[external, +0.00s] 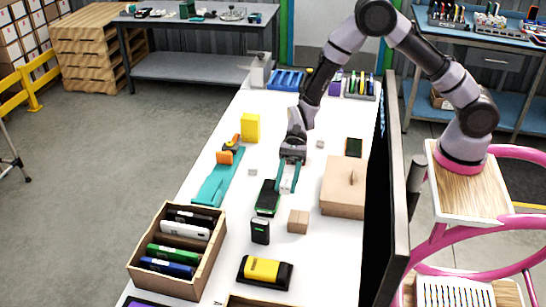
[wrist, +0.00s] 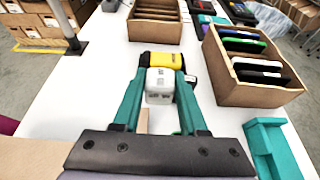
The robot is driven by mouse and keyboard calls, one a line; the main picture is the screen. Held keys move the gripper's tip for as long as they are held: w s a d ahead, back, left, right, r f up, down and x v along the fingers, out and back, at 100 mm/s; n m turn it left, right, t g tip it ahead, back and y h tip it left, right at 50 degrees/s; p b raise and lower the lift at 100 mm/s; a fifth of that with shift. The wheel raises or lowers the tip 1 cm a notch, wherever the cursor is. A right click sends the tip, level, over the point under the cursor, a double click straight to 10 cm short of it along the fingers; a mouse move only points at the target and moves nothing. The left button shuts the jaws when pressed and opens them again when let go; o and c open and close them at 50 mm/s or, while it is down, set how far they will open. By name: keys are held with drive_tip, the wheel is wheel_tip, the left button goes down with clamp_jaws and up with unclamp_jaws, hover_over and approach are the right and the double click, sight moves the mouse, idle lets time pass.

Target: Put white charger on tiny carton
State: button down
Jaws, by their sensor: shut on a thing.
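My gripper (external: 287,184) hangs over the middle of the white table, its teal fingers pointing down. In the wrist view, the fingers (wrist: 160,84) are shut on the white charger (wrist: 160,82), a small pale block. The charger (external: 286,184) is partly hidden between the fingers in the external view. The tiny carton (external: 298,222) is a small brown box on the table, a little nearer the camera and slightly right of my gripper. Its top looks bare. In the wrist view, a tan strip (wrist: 143,121) shows below the charger; I cannot tell whether it is this carton.
A larger brown carton (external: 343,190) stands right of my gripper. A black-green device (external: 267,198) and a small black device (external: 260,231) lie nearby. A yellow-black device (external: 265,271) is nearer the camera. An open box of upright devices (external: 146,273) stands at left. A dark panel (external: 386,200) borders the right.

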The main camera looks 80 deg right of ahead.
drive_tip(key=s, duration=0.4)
hover_over(299, 215)
wheel_tip(299, 215, down, 4)
drive_tip(key=shift+f, duration=2.55)
drive_tip(key=shift+f, duration=0.1)
drive_tip(key=shift+c, duration=2.2)
unclamp_jaws()
